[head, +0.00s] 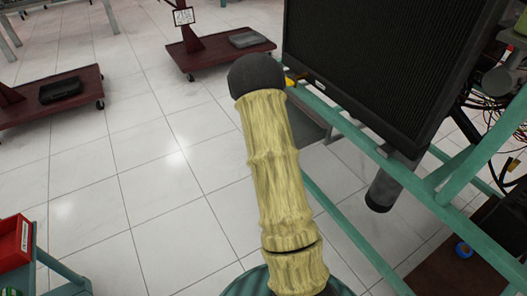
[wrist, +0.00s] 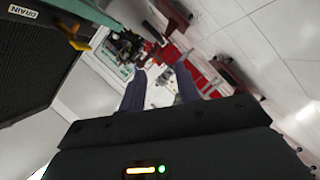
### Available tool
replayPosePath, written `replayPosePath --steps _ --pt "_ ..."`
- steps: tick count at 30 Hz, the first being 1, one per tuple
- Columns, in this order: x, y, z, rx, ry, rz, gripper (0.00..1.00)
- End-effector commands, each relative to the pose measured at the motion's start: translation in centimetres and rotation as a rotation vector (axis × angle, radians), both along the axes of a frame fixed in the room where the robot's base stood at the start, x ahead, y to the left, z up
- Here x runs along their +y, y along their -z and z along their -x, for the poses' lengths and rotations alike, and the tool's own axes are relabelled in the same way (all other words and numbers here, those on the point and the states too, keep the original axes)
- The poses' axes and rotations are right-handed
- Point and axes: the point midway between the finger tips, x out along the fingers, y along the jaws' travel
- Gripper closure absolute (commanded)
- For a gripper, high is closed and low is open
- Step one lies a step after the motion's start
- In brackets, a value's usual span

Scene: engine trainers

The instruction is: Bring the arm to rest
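My arm shows in the head view as a pale yellow ridged link with a dark rounded joint at its upper end. It stretches up from the bottom middle, left of the engine trainer's teal frame (head: 350,130). My gripper is out of sight in the head view. In the wrist view my gripper (wrist: 161,82) shows two dark bluish fingers standing apart. Nothing is seen held between them; floor and distant red stands show through the gap.
A large black radiator panel (head: 385,60) stands close to the right of my arm; it also fills the upper left of the wrist view (wrist: 35,65). Dark red wheeled bases (head: 215,50) stand farther back. A red bin (head: 14,242) is at the lower left. Tiled floor left of my arm is clear.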

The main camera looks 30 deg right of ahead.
Motion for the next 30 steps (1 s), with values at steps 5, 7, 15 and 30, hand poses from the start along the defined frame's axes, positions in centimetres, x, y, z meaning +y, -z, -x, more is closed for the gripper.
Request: replayPosePath --steps 5,7,15,30 --pt "-0.1 0.0 0.0 0.000 0.001 0.000 0.67" --pt "-0.1 0.0 0.0 0.000 0.001 0.000 0.67" --pt "0.2 -0.3 -0.2 0.010 0.002 -0.023 0.67" --pt "7.1 -3.7 0.5 0.290 0.079 -0.477 0.67"
